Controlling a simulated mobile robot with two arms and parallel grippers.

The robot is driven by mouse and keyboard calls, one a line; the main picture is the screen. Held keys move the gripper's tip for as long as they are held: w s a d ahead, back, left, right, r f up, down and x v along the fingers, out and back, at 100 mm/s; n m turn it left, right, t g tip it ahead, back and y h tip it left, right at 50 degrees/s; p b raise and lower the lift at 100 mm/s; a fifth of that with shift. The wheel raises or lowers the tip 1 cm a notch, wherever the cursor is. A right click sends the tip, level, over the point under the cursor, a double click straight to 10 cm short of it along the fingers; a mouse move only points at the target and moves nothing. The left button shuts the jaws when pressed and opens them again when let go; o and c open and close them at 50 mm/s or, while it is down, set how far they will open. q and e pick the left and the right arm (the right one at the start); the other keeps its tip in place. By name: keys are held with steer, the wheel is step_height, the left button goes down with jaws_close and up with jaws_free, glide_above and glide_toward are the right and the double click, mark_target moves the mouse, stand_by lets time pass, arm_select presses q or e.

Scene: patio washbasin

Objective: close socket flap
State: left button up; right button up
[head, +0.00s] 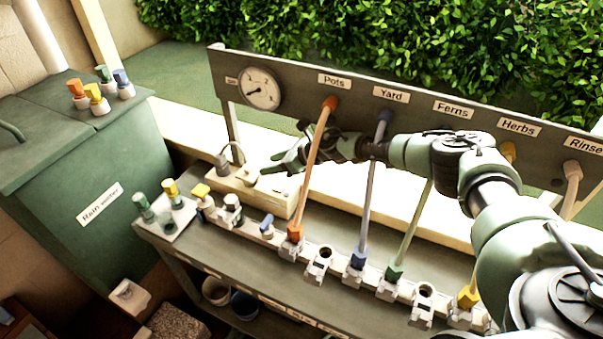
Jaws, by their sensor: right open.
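A cream socket box (255,190) sits on the bench at the left end of the hose row. On its top left stands a grey plug-like piece (222,161) with a thin cable. A small pale raised part (250,174) sits to its right; I cannot tell whether this is the flap or how far open it is. My right gripper (274,164) reaches in from the right, behind the orange hose. Its fingers are open and empty, just over the right part of the box. I cannot tell whether they touch it. My left gripper is not in view.
The orange hose (313,165) crosses in front of my right wrist, and a blue-grey hose (369,190) passes close to the arm. A labelled panel with a gauge (260,88) stands behind. Valves and connectors line the bench front. A green rain-water bin (90,180) stands left.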

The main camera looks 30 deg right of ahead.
steer(key=s+d+b, duration=0.2)
steer(key=s+d, duration=0.4)
steer(key=s, duration=0.2)
steer(key=shift+s+d+f, duration=0.15)
steer(key=shift+s+d, duration=0.2)
steer(key=shift+s, duration=0.05)
